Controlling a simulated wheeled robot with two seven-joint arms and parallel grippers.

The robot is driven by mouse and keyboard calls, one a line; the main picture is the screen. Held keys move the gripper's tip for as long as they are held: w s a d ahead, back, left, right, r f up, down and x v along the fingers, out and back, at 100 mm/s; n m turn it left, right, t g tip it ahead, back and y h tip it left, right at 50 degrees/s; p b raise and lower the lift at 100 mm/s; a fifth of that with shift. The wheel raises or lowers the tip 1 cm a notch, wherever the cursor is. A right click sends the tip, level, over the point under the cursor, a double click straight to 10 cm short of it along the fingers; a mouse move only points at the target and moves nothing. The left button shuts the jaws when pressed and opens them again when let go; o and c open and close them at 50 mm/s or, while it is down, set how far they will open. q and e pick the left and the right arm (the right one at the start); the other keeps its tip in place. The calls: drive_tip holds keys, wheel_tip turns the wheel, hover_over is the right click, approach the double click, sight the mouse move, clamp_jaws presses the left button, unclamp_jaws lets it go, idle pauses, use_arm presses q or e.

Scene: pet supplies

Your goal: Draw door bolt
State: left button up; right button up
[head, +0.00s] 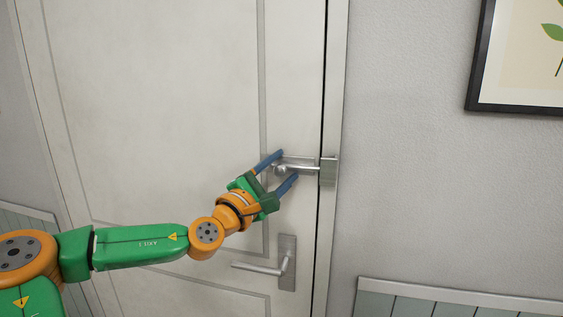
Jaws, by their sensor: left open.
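The door bolt (300,167) is a silver metal bolt fixed near the right edge of a white panelled door (170,120). Its rod runs right to a metal keeper (328,171) on the door frame, across the dark gap. A rounded knob (281,170) shows at its left end. My left gripper (286,166) is open, with one blue finger above the knob and the other below it. I cannot tell whether either finger touches the knob. My right gripper is not in view.
A silver lever handle (262,268) on a plate sits below the bolt, under my left gripper. A framed plant picture (474,60) hangs on the grey wall at right. Panelling (450,300) runs along the lower wall.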

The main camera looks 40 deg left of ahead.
use_arm(q)
drive_tip(key=shift+s, duration=0.15)
drive_tip(key=shift+r, duration=0.15)
clamp_jaws()
